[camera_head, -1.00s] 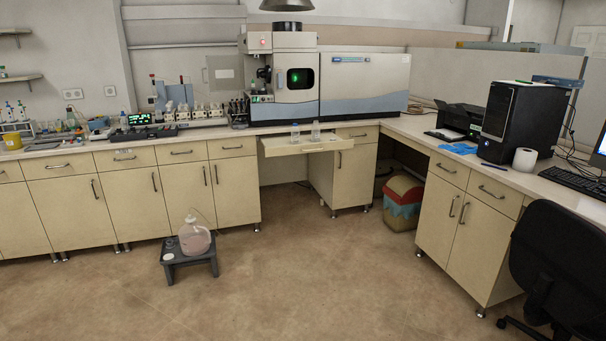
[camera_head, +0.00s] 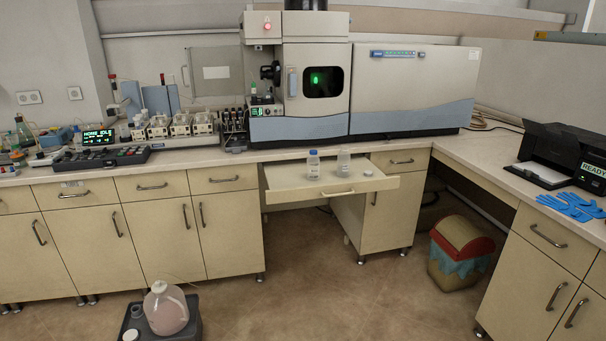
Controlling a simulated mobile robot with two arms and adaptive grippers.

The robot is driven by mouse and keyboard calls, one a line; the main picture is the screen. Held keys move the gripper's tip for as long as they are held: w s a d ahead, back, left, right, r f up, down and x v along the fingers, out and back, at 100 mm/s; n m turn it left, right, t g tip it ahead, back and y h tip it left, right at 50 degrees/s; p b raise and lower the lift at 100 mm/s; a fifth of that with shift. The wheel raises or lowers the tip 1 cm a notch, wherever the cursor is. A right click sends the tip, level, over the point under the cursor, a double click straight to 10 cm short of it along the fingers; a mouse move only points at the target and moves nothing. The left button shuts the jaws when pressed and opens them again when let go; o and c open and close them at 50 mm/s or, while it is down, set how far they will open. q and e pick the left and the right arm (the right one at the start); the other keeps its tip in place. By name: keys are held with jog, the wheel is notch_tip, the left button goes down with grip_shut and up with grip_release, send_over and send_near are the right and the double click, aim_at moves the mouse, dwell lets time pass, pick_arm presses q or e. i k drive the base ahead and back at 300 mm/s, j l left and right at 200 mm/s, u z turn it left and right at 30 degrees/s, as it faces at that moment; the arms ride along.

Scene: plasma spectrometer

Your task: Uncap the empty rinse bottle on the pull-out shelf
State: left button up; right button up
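The pull-out shelf (camera_head: 290,193) sticks out from under the counter below the spectrometer. Two small bottles stand upright on it. The left bottle (camera_head: 313,168) has a blue cap (camera_head: 313,153) and a label. The right bottle (camera_head: 343,164) is clear and pale, with no coloured cap that I can make out. A small white disc, perhaps a cap, lies on the shelf to their right (camera_head: 368,173). From here I cannot tell for sure which bottle is empty. Neither of my grippers is in view.
The spectrometer (camera_head: 412,88) stands on the counter above the shelf. A bin (camera_head: 460,250) stands at right. The floor before the shelf is clear.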

aim_at(312, 160)
jog(key=i, duration=0.4)
jog(key=i+l+u, duration=0.1)
jog(key=i+l, duration=0.15)
jog(key=i, duration=0.2)
jog(key=i+l+u, duration=0.15)
jog(key=i, duration=0.3)
jog(key=l, duration=0.1)
